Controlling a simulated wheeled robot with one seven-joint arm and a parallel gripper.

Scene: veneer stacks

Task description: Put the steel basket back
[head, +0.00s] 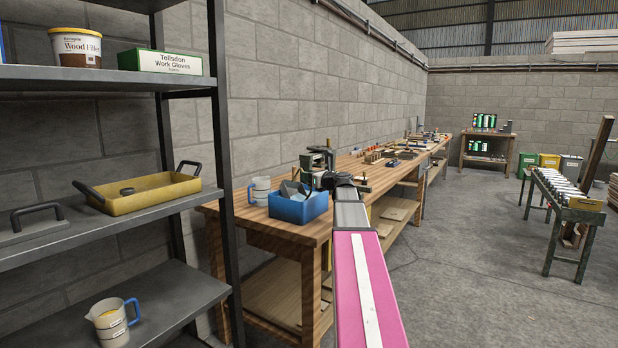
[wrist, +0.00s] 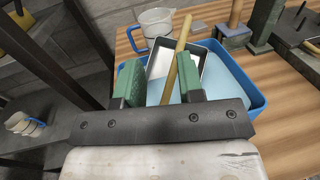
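A grey steel open-topped container (wrist: 211,62) lies tilted in a blue bin (wrist: 262,100); it looks like the steel basket, but I cannot be sure. In the head view the blue bin (head: 300,210) stands on the near end of the wooden bench, with grey contents (head: 290,189) showing above its rim. My gripper (wrist: 160,78) is over the bin, its green-padded fingers apart. A wooden stick (wrist: 182,55) shows between the fingers, in front of the steel container. I cannot tell whether either finger touches anything. The lower contents are hidden by my gripper.
A grey measuring jug (head: 260,190) stands beside the bin, and tools stand behind it on the bench (head: 345,165). A dark shelf rack (head: 160,215) at left holds a yellow tray (head: 150,196), a grey lid-like piece (head: 35,225) and another jug (head: 112,322).

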